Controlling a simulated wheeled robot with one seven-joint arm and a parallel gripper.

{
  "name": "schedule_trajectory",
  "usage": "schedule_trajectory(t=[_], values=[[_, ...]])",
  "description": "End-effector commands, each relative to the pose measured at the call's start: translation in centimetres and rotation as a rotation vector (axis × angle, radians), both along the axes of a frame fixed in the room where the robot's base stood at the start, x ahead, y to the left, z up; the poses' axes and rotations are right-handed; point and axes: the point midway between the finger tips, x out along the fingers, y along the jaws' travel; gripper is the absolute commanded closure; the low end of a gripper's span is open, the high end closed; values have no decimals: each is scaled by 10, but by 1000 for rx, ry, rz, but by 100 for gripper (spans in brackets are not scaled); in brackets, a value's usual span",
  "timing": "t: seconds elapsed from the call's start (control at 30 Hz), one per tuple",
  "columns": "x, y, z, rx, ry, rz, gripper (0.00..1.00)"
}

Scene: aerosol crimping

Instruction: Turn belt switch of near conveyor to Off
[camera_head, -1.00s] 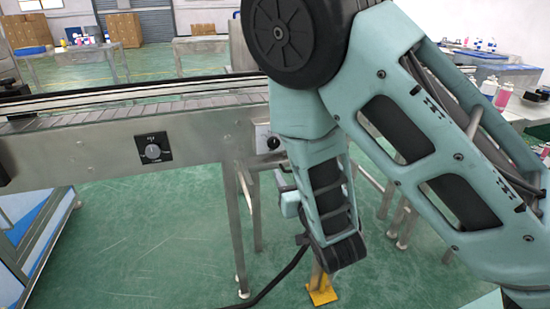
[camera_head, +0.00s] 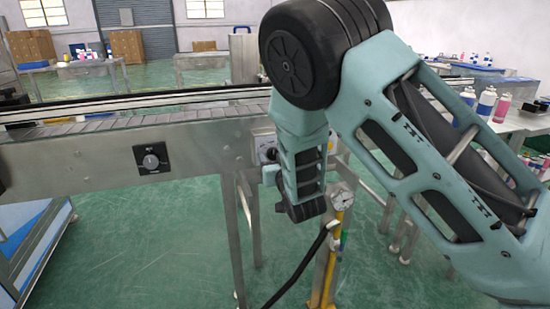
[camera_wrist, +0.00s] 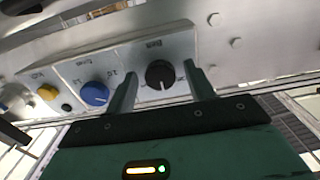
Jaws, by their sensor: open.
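In the wrist view a grey control box (camera_wrist: 125,55) carries a black round knob (camera_wrist: 160,74), with a small label above it too blurred to read surely. My gripper (camera_wrist: 163,84) is open, with one finger on each side of this black knob. Its fingertips are close to the panel; I cannot tell whether they touch the knob. In the head view the near conveyor (camera_head: 80,160) runs across the left, and the control box (camera_head: 263,143) is fixed at its right part. My arm partly covers the box and hides most of the gripper.
A blue knob (camera_wrist: 95,93) and a yellow button (camera_wrist: 47,92) are left of the black knob. A yellow post with a gauge (camera_head: 341,198) stands beside my wrist. Bottles (camera_head: 486,101) stand on a right table.

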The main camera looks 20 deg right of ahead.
Motion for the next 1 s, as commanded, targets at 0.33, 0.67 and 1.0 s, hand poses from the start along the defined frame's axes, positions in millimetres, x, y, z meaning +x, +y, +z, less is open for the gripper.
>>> schedule_trajectory(t=[0.33,0.67,1.0], values=[[0,0,0,0,0,0,80],[0,0,0,-17,1,0,91],[0,0,-1,-195,1,1,91]])
